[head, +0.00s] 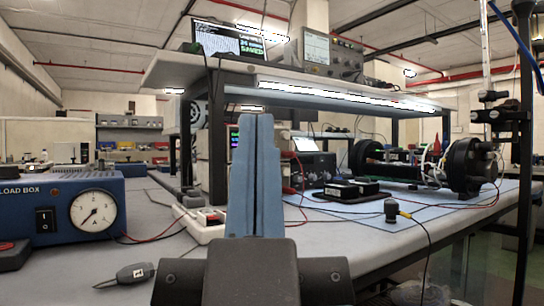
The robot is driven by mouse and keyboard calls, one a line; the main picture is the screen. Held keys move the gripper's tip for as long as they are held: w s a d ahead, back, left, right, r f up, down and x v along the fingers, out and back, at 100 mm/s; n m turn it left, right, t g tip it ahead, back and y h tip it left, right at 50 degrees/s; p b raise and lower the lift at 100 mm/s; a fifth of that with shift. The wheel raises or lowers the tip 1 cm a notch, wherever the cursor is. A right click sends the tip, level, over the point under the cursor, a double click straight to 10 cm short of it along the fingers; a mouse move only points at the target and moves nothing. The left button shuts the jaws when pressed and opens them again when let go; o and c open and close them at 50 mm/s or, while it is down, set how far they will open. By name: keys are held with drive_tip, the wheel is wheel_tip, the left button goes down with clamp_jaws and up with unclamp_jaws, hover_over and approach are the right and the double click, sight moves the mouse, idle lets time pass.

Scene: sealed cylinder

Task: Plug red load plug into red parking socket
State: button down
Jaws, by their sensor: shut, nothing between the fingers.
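My gripper (257,125) points up in the middle of the head view. Its two long blue fingers are pressed together with nothing between them. I cannot make out a red load plug or a red parking socket for certain. A red lead (302,178) runs behind and right of my fingers, and its ends are partly hidden. The blue load box (75,210) with a round dial and black switch stands at the left. A white strip (203,226) with dark and red parts lies just left of my fingers.
A grey bench (340,256) spans the view, with a shelf (350,98) above it. A dark cylinder rig (466,165) stands at the right near a black post (524,160). A small black weight-like piece (391,211) and a grey tagged lead (135,272) lie on the bench.

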wheel_tip(320, 180, up, 8)
drive_tip(key=p, duration=0.8)
drive_tip(key=c, duration=1.6)
unclamp_jaws()
